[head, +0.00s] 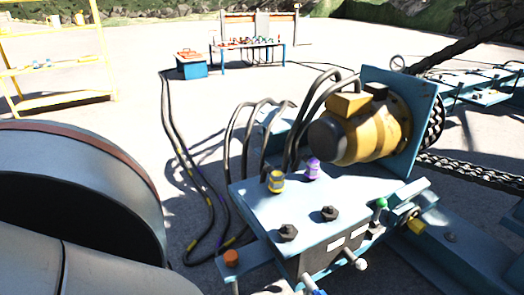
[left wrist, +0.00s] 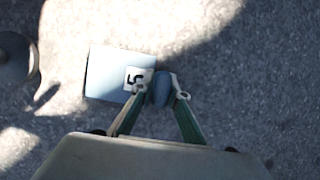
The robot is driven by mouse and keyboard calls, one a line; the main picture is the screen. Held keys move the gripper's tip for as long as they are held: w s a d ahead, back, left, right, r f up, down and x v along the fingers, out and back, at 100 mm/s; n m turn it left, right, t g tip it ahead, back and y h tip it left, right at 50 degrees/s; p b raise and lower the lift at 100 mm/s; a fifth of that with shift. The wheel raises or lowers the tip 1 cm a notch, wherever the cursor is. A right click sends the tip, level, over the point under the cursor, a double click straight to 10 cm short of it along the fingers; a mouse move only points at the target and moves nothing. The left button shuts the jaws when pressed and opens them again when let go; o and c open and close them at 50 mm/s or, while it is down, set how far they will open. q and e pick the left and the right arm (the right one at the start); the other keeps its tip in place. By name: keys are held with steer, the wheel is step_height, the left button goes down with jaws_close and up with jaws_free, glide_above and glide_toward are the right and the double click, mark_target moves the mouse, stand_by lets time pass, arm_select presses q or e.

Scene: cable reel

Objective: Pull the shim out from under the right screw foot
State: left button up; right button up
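In the left wrist view, my left gripper (left wrist: 161,92) points down at the grey ground, its two fingertips a little apart. A rounded blue-grey piece (left wrist: 161,88) sits between the tips; I cannot tell if they touch it. A pale blue flat plate (left wrist: 106,73) lies just beyond and to the left, with a white mark like a "5" (left wrist: 137,78) beside the left fingertip. I cannot tell whether the plate or the rounded piece belongs to the shim. A dark round shape (left wrist: 14,58), possibly a foot, is at the left edge. The head view shows neither gripper, nor a clear shim.
In the head view, a blue machine bench (head: 260,205) with a yellow motor (head: 365,130) fills the right. Black hoses (head: 168,120) loop on the ground. A yellow shelf (head: 60,100) and a tool table (head: 262,58) stand farther back. Open paving lies between.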

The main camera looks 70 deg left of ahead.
arm_select(q)
steer(key=o, duration=0.4)
steer(key=shift+d, duration=0.2)
steer(key=shift+c, duration=0.2)
steer(key=shift+a, duration=0.1)
steer(key=shift+r, duration=0.15)
steer(key=v, duration=1.1)
steer(key=shift+s+r, duration=0.15)
steer(key=shift+r, duration=0.2)
